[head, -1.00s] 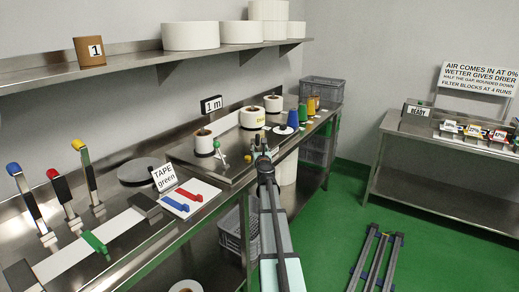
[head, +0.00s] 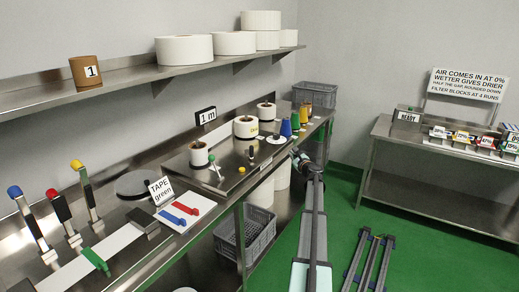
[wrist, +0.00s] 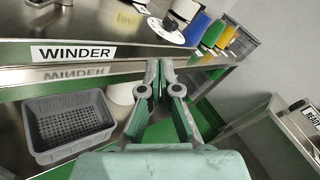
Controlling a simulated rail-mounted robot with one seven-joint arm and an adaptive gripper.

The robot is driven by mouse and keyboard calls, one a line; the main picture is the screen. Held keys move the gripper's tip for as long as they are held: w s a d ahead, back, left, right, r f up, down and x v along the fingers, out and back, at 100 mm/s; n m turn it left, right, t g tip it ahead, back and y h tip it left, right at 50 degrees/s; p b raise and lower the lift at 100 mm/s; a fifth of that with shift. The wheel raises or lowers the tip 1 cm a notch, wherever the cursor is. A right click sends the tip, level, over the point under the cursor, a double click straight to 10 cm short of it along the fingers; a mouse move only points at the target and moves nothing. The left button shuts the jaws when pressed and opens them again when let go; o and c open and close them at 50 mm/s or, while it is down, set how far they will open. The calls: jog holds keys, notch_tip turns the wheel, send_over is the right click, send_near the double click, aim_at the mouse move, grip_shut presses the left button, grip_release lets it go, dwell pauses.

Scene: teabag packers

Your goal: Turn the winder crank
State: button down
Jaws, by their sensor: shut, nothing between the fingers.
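The winder stands on the long steel bench, with a WINDER label (wrist: 74,53) on its front edge in the wrist view. In the head view a small upright lever with a pale knob (head: 212,158) stands beside the nearest white roll. A second, dark-topped lever (head: 251,153) stands further right on the same plate. I cannot tell which is the crank. My gripper (head: 296,154) is shut and empty just off the bench's front edge, right of both levers and touching neither. In the wrist view its fingers (wrist: 159,68) point towards the bench edge.
White rolls (head: 246,127) and blue and yellow cones (head: 286,128) stand on the bench. A grey crate (wrist: 70,125) sits on the lower shelf. Coloured-knob levers (head: 77,164) stand at left.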

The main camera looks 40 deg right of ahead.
jog(key=w+a+n+y+p, duration=0.2)
jog(key=w+a+n+y, duration=0.1)
jog(key=n, duration=0.3)
jog(key=w+a+n+t+y+p, duration=0.1)
jog(key=w+a+n+y+p, duration=0.1)
jog(key=w+n, duration=0.3)
jog(key=w+a+n+t+y+p, duration=0.1)
jog(key=w+a+n+y+p, duration=0.2)
jog(key=n, duration=0.4)
jog(key=shift+w+a+r+n+y, duration=0.25)
jog(key=shift+w+a+y, duration=0.2)
jog(key=shift+w+y, duration=0.4)
jog(key=shift+w+a+f, duration=0.25)
jog(key=shift+a, duration=0.2)
jog(key=shift+s, duration=0.15)
